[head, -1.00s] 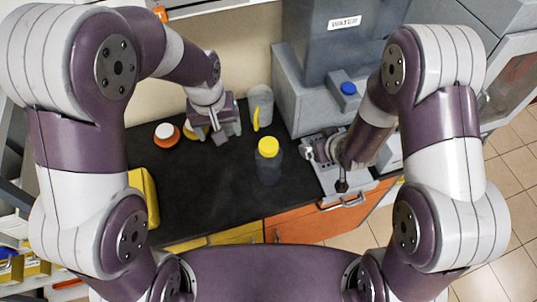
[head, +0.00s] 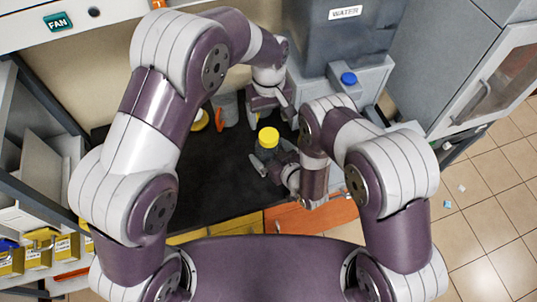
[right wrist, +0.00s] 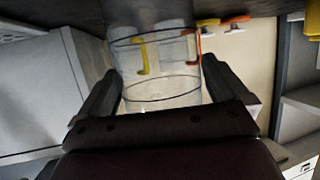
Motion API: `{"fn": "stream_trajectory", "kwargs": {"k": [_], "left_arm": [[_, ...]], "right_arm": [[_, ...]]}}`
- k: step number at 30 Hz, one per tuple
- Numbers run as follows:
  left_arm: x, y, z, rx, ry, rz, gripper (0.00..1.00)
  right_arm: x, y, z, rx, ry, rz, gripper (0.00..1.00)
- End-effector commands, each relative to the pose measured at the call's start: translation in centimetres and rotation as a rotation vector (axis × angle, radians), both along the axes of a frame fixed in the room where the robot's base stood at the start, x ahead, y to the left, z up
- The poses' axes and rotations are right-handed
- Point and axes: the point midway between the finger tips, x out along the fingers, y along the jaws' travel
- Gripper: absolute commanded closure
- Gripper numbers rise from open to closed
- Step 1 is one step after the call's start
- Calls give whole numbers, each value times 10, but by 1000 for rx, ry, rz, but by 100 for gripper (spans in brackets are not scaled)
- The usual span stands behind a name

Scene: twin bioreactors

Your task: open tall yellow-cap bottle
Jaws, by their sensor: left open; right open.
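The tall bottle has a yellow cap (head: 268,137) and stands upright on the black worktop. My right gripper (head: 273,158) is open at the bottle in the head view, low beside its body. In the right wrist view the clear bottle body (right wrist: 160,88) lies between the two open fingers of my right gripper (right wrist: 160,72); I cannot tell whether they touch it. My left gripper (head: 269,113) is open and empty, behind the bottle and above the worktop. The cap is on the bottle and does not show in the right wrist view.
A grey jug with an orange handle (head: 228,108) stands left of my left gripper. A yellow item (head: 200,120) is partly hidden by my left arm. A grey WATER unit (head: 345,45) with a blue cap (head: 348,78) stands at the back right. The worktop's left part (head: 205,185) is clear.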

Motion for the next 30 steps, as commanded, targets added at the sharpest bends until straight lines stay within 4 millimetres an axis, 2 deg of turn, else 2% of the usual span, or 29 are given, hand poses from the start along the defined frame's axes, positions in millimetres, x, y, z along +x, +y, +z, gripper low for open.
{"fn": "stream_trajectory", "kwargs": {"k": [4,12,17,18,20,21,23,26,30], "left_arm": [[0,0,0,0,0,0,23],[0,0,0,0,0,0,23],[0,0,0,0,0,0,23],[0,0,0,0,0,0,23],[0,0,0,0,0,-1,23],[0,0,0,0,0,-17,23],[0,0,0,0,1,-97,23],[1,0,0,-1,1,-361,23],[0,0,0,-1,2,-923,23]], "right_arm": [[9,6,-5,0,1,0,0],[11,7,-6,0,1,-1,0],[11,7,-5,0,1,-1,52],[11,7,-5,0,1,-1,65],[11,7,-5,0,1,-1,85],[11,7,-5,0,1,-1,91],[11,7,-5,0,1,-1,91],[11,7,-5,0,0,-1,91],[11,7,-5,0,0,-1,91]]}}
